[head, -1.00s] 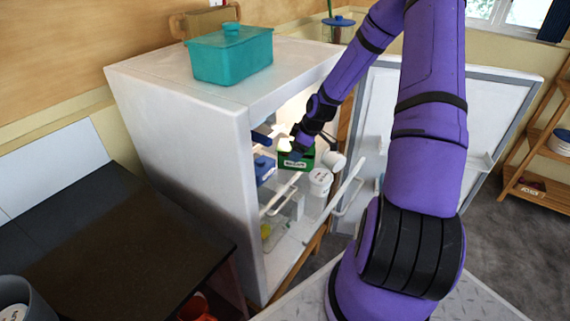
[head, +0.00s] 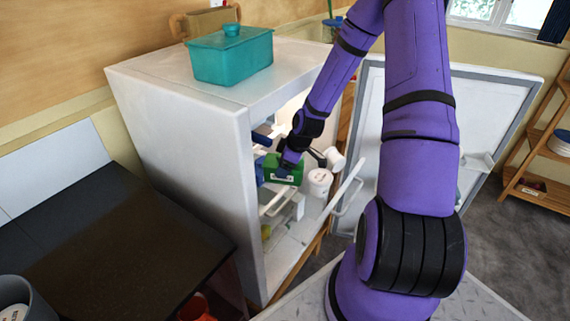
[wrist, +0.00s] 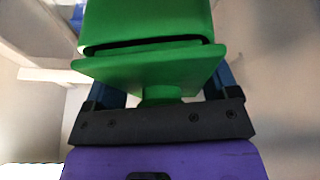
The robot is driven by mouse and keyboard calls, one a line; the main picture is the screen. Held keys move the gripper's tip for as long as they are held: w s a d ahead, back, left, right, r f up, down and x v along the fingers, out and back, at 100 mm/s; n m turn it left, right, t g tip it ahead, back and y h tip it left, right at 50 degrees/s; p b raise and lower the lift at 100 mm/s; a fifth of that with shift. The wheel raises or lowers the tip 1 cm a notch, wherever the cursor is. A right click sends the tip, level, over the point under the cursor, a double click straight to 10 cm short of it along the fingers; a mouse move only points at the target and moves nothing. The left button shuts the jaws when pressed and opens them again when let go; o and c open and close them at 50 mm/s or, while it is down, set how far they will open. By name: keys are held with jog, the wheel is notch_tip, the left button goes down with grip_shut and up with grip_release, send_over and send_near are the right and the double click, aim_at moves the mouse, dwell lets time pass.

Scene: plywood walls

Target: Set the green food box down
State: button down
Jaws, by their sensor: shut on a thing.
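The green food box (head: 284,170) is inside the open fridge (head: 187,137), at the height of its upper shelf, with a white label on its front. My gripper (head: 290,160) is shut on it from above and in front. In the wrist view the green box (wrist: 150,65) fills the top middle between the two blue fingers of my gripper (wrist: 160,85). Whether the box's underside touches the shelf is hidden.
A white tub (head: 320,182) stands just right of the green box, with another white container (head: 335,158) behind it. A blue container (head: 260,168) is close on its left. The open fridge door (head: 480,120) is at right. A teal box (head: 232,55) sits on top.

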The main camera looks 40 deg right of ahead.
grip_release()
jog(key=shift+s+f, duration=0.1)
jog(key=shift+f, duration=0.1)
jog(key=v, duration=1.2)
jog(key=shift+d+r, duration=0.1)
